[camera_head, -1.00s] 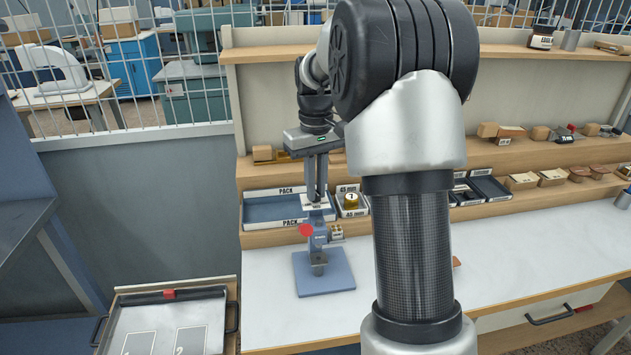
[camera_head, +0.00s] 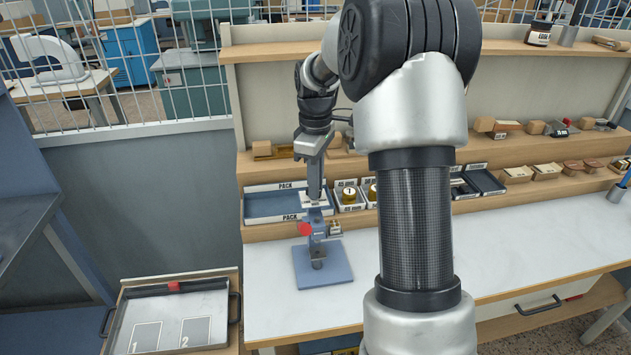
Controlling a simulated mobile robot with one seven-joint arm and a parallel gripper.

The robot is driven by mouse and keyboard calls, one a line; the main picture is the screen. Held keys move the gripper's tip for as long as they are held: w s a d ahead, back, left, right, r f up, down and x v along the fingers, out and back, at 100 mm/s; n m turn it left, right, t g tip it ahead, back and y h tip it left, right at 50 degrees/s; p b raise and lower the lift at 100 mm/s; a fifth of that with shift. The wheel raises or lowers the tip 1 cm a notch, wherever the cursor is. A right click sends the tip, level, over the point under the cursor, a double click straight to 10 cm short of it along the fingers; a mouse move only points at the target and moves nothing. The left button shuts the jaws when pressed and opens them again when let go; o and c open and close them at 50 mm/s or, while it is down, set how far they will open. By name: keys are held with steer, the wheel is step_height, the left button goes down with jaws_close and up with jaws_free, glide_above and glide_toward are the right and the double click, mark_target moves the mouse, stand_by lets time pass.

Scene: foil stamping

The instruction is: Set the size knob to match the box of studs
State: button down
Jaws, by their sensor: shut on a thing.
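A small blue press (camera_head: 322,262) stands on the white bench top, with a red ball (camera_head: 305,229) on its left side. My gripper (camera_head: 314,199) points straight down at the top of the press, beside a small white lettered plate (camera_head: 325,200). It is shut on the size knob there, which the fingers hide. The dial marking is too small to read. Behind, a box with a gold-topped item (camera_head: 349,195) marked 1 carries a label that seems to read 45 mm. A second such box (camera_head: 371,190) is partly hidden by my arm.
A blue tray labelled PACK (camera_head: 268,205) lies behind the press on the lower shelf. A metal tray (camera_head: 208,307) with spaces marked 1 and 2 sits at lower left. The bench (camera_head: 530,248) to the right is mostly clear. My arm covers the centre.

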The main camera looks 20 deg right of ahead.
stand_by(0.4)
steer(key=c, duration=1.8)
jaws_free()
step_height(320, 180, up, 18)
steer(key=p, duration=0.1)
steer(key=shift+f+p, duration=0.25)
steer(key=shift+p, duration=0.05)
